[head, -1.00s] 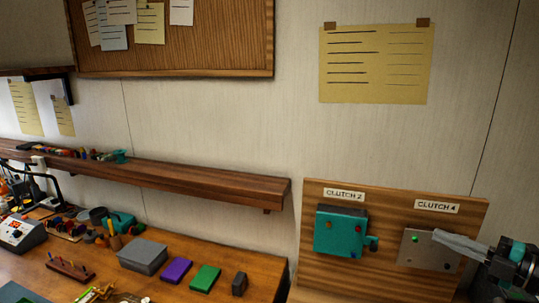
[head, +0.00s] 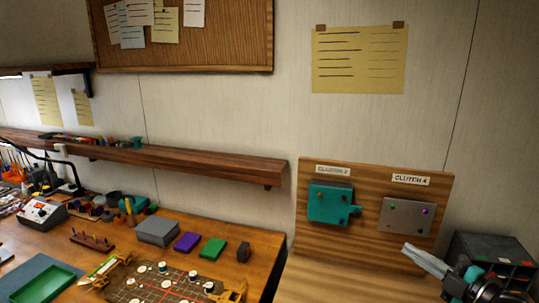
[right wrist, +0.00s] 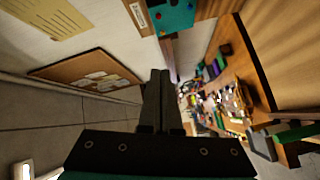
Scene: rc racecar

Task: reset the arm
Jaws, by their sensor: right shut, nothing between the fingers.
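My right gripper (head: 407,248) is shut and empty in the head view. It points up and left, below and in front of the grey Clutch 4 plate (head: 405,218), apart from it. That plate carries a green spot at its left and a purple spot at its right. A teal Clutch 2 box (head: 329,203) is mounted to its left on the upright wooden board (head: 365,236). In the right wrist view the closed fingers (right wrist: 160,72) stand in the middle, and part of the teal box (right wrist: 178,14) shows at the top. My left gripper is not in view.
A dark box (head: 490,248) stands right of the board, close to my right gripper. The workbench at left holds a grey box (head: 157,231), a purple block (head: 187,242), a green block (head: 212,248) and a green tray (head: 47,284). A wooden shelf (head: 200,160) runs along the wall.

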